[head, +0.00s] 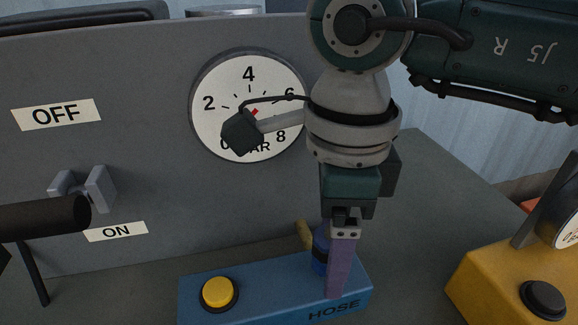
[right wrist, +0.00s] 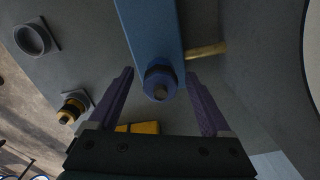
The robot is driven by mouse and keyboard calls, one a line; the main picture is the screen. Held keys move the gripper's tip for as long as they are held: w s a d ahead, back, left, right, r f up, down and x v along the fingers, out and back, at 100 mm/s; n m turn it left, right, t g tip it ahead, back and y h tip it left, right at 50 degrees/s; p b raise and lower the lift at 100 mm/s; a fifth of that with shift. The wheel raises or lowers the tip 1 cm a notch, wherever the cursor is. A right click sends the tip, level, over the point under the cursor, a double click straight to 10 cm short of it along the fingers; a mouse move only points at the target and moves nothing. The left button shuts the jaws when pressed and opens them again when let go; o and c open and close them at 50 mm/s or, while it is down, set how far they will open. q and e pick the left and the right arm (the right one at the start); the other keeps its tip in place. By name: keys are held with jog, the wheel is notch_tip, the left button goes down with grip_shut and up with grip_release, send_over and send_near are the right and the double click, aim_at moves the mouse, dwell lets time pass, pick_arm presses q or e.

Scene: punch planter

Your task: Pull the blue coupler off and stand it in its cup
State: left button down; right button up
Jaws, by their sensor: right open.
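The blue coupler (head: 320,252) stands on the blue block labelled HOSE (head: 260,295), partly hidden behind my right gripper (head: 338,292) in the head view. In the right wrist view the coupler (right wrist: 161,82) shows end-on, with a dark band and a brownish centre. My right gripper (right wrist: 159,76) is open, its purple fingers on either side of the coupler with gaps. An empty-looking round cup (right wrist: 33,38) on a square base shows at upper left of the right wrist view; I cannot tell whether it is the coupler's own cup.
A brass stub (right wrist: 207,50) sticks out beside the coupler. A yellow-and-black fitting (right wrist: 72,108) stands near the cup. A yellow button (head: 218,292) is on the blue block. A grey panel with a gauge (head: 248,105) rises behind; a yellow box (head: 500,285) is at right.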

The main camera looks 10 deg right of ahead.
grip_shut()
dwell(1.2)
